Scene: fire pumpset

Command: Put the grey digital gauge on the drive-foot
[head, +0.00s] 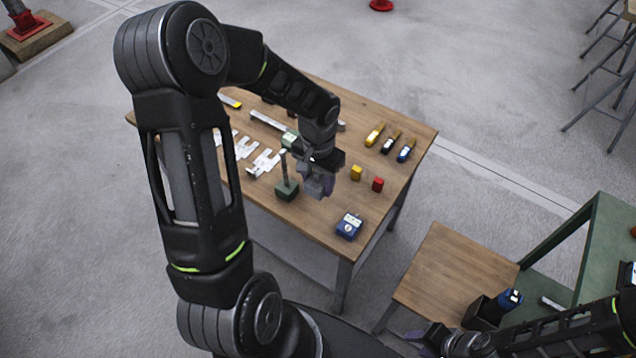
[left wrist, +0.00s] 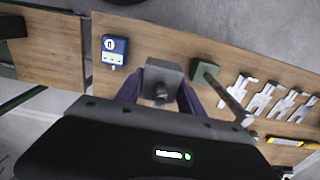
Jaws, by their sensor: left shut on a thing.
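My left gripper (head: 318,182) is above the wooden table in the head view. In the left wrist view its purple fingers (left wrist: 160,95) are shut on a grey block-shaped thing (left wrist: 164,72), which looks like the grey digital gauge; its face and display cannot be read. The grey gauge (head: 317,186) shows in the head view just below the wrist, partly covered by the gripper. Whether it touches the table is unclear. My right gripper (head: 440,338) is low at the right, beside the small wooden table; its jaw state is unclear. I cannot make out a drive-foot in either view.
The wooden table (head: 310,226) holds a green block with a post (head: 287,188) close left of the gauge, a blue meter (head: 349,226), yellow (head: 356,173) and red (head: 377,184) pieces, pale slotted plates (head: 264,163) and several tools. A small wooden table (head: 450,270) stands right.

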